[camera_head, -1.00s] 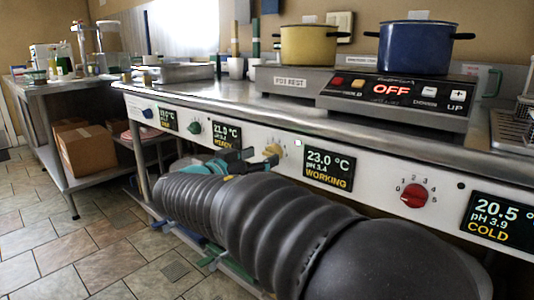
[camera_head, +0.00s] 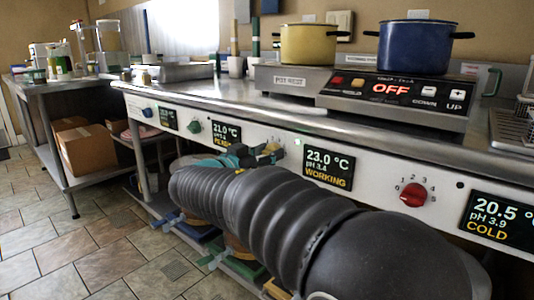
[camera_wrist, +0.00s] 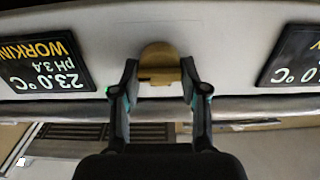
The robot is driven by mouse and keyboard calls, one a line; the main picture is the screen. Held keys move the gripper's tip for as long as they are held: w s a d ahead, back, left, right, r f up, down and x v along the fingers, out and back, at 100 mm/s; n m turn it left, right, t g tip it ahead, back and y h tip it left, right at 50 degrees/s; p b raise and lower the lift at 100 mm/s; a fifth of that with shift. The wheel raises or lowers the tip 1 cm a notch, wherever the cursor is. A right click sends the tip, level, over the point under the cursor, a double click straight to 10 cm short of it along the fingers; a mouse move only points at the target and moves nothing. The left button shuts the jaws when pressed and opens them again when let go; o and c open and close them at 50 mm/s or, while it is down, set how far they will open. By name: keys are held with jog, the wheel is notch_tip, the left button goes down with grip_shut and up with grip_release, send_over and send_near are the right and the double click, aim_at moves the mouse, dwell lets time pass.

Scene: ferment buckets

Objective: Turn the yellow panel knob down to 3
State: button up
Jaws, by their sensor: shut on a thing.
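The yellow panel knob (camera_head: 272,148) sits on the white front panel, just left of the 23.0 °C WORKING display (camera_head: 328,167). My gripper (camera_head: 258,156) reaches it from the lower left, partly hidden by my own arm. In the wrist view, which is upside down, the yellow knob (camera_wrist: 158,62) stands between the two dark fingers of my gripper (camera_wrist: 159,78). The fingers are shut on its sides. The knob's scale numbers are hidden or too small, so its setting cannot be read.
A red knob (camera_head: 413,194) and the 20.5 °C COLD display (camera_head: 499,219) lie to the right on the panel. A green knob (camera_head: 193,127) and a blue knob (camera_head: 147,112) lie left. The counter edge overhangs the panel. Pots stand above, and buckets are below.

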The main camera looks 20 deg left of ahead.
jog(key=shift+n, duration=0.3)
jog(key=n+b, duration=0.2)
jog(key=shift+a+f+n, duration=0.1)
jog(key=shift+n, duration=0.3)
jog(key=n, duration=0.3)
jog(key=shift+n, duration=0.3)
jog(key=n, duration=0.3)
jog(key=shift+a+n, duration=0.1)
jog(key=shift+n, duration=0.2)
jog(key=shift+w+n+p, duration=0.1)
jog(key=shift+n+p, duration=0.45)
jog(key=shift+n, duration=1.15)
jog(key=o, duration=1.1)
jog(key=shift+a, duration=0.1)
